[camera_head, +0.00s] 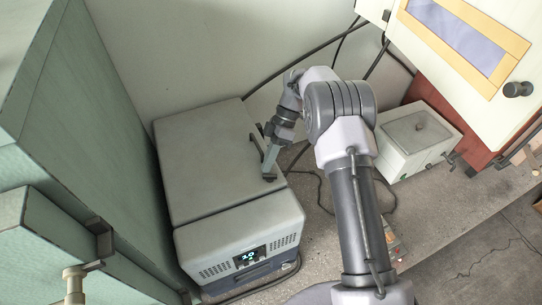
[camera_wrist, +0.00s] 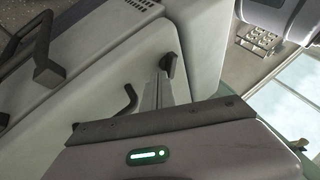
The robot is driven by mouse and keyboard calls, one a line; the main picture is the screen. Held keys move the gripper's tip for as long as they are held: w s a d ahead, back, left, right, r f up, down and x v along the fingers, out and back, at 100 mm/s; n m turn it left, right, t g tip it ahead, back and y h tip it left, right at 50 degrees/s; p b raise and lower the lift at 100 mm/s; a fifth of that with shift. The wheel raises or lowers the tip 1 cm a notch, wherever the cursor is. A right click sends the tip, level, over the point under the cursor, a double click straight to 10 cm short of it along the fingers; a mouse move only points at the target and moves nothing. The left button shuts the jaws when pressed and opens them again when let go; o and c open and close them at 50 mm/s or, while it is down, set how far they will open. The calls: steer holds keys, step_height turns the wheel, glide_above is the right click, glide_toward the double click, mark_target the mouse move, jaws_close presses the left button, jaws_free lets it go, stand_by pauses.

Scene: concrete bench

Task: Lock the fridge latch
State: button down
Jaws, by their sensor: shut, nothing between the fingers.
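The fridge is a low grey box with a flat lid (camera_head: 205,160) and a front panel (camera_head: 238,240) with a lit display. My gripper (camera_head: 268,174) is at the right edge of the lid, pointing down, its fingers together and empty. In the wrist view, the narrow gripper fingers (camera_wrist: 160,88) reach toward a pale surface. A dark curved piece (camera_wrist: 128,100) sits left of the fingers, and a dark bar handle (camera_wrist: 47,62) is farther left. I cannot tell which dark part is the latch, or whether the fingers touch it.
A small white box (camera_head: 418,148) with a lid stands on the bench to the right. Green cabinets (camera_head: 85,130) stand close on the left. A white cabinet with a yellow frame (camera_head: 455,55) is at upper right. Dark cables (camera_head: 310,55) run behind the fridge.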

steer(key=shift+s+a, duration=0.1)
steer(key=shift+a, duration=0.25)
stand_by(1.5)
steer(key=shift+s+d+f, duration=0.1)
steer(key=shift+s+d, duration=0.2)
steer(key=shift+s, duration=0.45)
steer(key=p+v, duration=0.2)
steer(key=v, duration=1)
steer(key=shift+w+a, duration=0.1)
